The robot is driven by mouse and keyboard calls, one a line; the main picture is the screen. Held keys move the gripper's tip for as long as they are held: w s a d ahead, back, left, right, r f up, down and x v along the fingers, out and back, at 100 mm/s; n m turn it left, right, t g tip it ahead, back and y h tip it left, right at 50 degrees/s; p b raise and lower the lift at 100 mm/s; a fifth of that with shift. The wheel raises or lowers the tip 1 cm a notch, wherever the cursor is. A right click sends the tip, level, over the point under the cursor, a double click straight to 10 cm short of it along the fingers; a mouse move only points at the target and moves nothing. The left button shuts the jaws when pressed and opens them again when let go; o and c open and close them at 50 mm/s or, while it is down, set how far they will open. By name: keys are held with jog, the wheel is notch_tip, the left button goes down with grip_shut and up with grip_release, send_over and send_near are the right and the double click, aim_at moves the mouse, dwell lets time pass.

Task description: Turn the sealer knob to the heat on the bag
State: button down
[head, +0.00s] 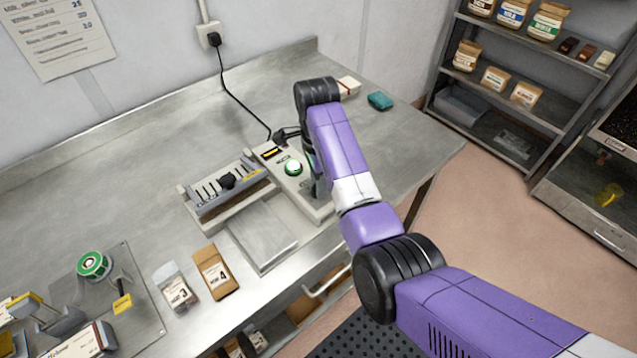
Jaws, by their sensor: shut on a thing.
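The sealer (318,212) stands on the steel bench, with a pale control box on its right side. A round green light (293,168) glows on the box, near a small dark display with yellow marks (271,153). My gripper (318,188) points down onto the right part of the box and is shut. The knob and the fingertips are hidden by my gripper and arm, so I cannot read the knob's setting. A brown bag (216,273) with a label that seems to read 4 lies in front. A clear bag (175,287) beside it seems to read 3.
The sealing bar unit (226,188) and a flat plate (262,236) adjoin the box. A black cord (236,97) runs to the wall outlet. A teal block (380,101) lies behind my arm. A tool board (135,310) fills the front left; the bench's back left is clear.

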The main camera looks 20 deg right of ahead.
jog(key=c, duration=1)
grip_release()
jog(key=shift+c, duration=0.2)
notch_tip(320, 180, up, 6)
jog(key=shift+w+a+f, duration=0.1)
jog(key=shift+w+f, duration=0.05)
jog(key=shift+f, duration=0.1)
jog(key=shift+w+r, duration=0.2)
jog(key=shift+r, duration=0.6)
jog(key=shift+s+r, duration=0.1)
jog(key=shift+r, duration=0.25)
